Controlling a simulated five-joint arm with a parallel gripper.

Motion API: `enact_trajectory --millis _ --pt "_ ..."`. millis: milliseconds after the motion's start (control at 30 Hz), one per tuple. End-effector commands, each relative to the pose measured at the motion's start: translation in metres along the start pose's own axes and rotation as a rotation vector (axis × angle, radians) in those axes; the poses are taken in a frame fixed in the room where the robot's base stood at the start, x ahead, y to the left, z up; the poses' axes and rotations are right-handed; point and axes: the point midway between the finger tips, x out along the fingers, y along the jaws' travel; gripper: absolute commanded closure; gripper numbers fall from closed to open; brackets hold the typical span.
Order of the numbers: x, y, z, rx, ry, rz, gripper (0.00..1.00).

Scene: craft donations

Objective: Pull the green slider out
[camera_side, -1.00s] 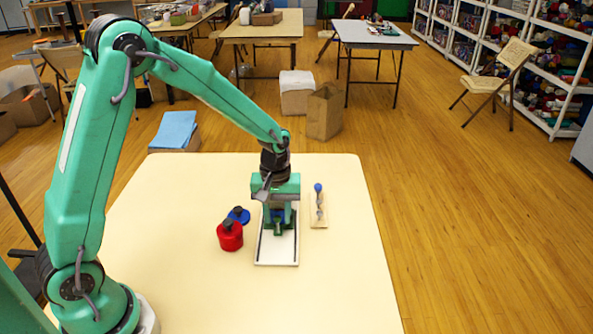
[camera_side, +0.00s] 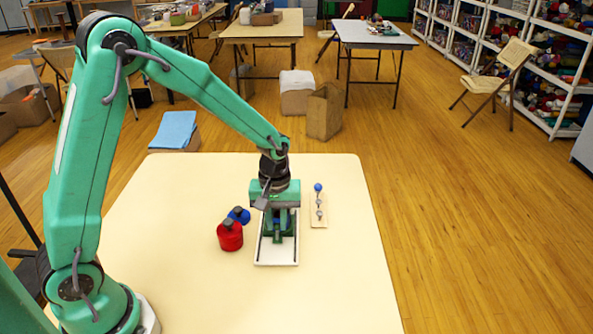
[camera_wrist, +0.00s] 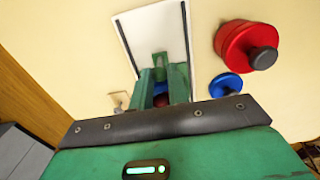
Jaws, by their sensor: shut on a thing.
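The white tray with dark side rails (camera_side: 262,253) lies on the cream table, and its far part is hidden behind my gripper. My gripper (camera_side: 279,238) points down over the tray, its jaws shut on the green slider. Only a small green part of the slider (camera_wrist: 160,60) shows beyond the fingertips in the wrist view, between the two rails. The rest is hidden by the fingers. A bit of blue and dark red shows between the fingers in the wrist view; I cannot tell what it is.
A red knobbed piece (camera_side: 230,238) and a blue one (camera_side: 239,215) stand close left of the tray. A wooden board (camera_side: 319,223) with a blue ball (camera_side: 318,187) lies close on the right. The near part of the table (camera_side: 250,305) is clear.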

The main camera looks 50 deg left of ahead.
Motion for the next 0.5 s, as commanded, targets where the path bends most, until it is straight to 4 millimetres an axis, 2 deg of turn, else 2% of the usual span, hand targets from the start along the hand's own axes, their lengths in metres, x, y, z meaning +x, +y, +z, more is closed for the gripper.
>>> enact_trajectory --millis 500 --pt "-0.001 0.001 0.026 0.002 0.002 0.003 1.00"
